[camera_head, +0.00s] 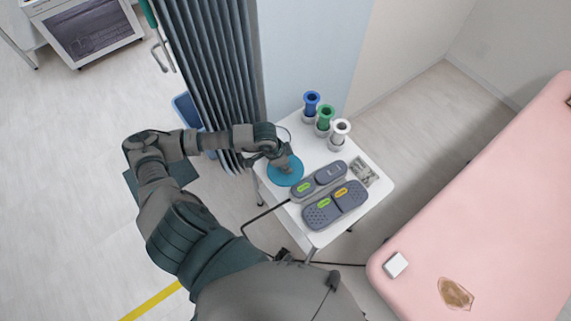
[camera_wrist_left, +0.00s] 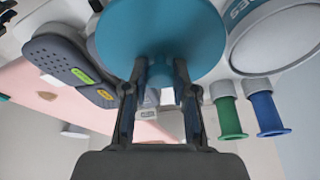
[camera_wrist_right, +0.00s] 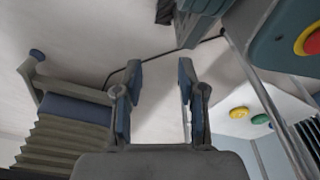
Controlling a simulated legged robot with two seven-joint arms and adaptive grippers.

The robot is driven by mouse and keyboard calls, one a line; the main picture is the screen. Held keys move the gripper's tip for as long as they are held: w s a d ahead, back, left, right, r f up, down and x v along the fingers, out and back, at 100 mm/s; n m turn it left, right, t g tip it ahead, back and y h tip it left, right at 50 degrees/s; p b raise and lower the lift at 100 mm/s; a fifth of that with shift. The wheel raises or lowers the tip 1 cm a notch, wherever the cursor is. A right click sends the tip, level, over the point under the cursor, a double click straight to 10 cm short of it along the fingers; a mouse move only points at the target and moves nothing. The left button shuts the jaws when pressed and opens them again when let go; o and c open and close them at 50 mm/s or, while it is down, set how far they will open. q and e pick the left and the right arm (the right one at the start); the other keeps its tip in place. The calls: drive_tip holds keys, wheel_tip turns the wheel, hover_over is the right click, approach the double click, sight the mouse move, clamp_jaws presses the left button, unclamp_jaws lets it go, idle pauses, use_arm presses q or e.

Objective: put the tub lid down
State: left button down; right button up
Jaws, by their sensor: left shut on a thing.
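The tub lid is a round blue disc (camera_head: 285,175) at the left part of the white cart top (camera_head: 318,241). My left gripper (camera_head: 281,163) is above it and shut on its middle. In the left wrist view the lid (camera_wrist_left: 160,35) spans the top, with the fingertips (camera_wrist_left: 160,76) closed on a part under it. I cannot tell whether the lid touches the cart. A white round container with blue lettering (camera_wrist_left: 275,42), likely the tub, shows beside the lid there; in the head view my arm mostly hides it. My right gripper (camera_wrist_right: 158,85) is open and empty, outside the head view.
Two grey handheld devices (camera_head: 335,205) lie close right of the lid. Blue, green and white spool-like holders (camera_head: 325,118) stand at the cart's back. A small clear packet (camera_head: 364,172) lies at right. A pink couch (camera_head: 490,215) is further right; a grey folding curtain (camera_head: 215,60) is behind.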

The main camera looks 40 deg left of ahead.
use_arm(q)
drive_tip(key=shift+f, duration=0.3)
use_arm(e)
drive_tip(key=shift+f, duration=0.1)
use_arm(q)
drive_tip(key=shift+f, duration=0.2)
drive_tip(key=shift+f+b, duration=0.1)
drive_tip(key=shift+b, duration=0.35)
use_arm(e)
drive_tip(key=shift+w+a+r, duration=0.1)
drive_tip(key=shift+w+r, duration=0.25)
drive_tip(key=shift+r, duration=0.35)
use_arm(q)
drive_tip(key=shift+f+b, duration=0.25)
drive_tip(key=shift+b, duration=0.05)
drive_tip(key=c, duration=0.9)
unclamp_jaws()
use_arm(e)
drive_tip(key=shift+w+a+r, duration=0.1)
drive_tip(key=shift+w+r, duration=0.8)
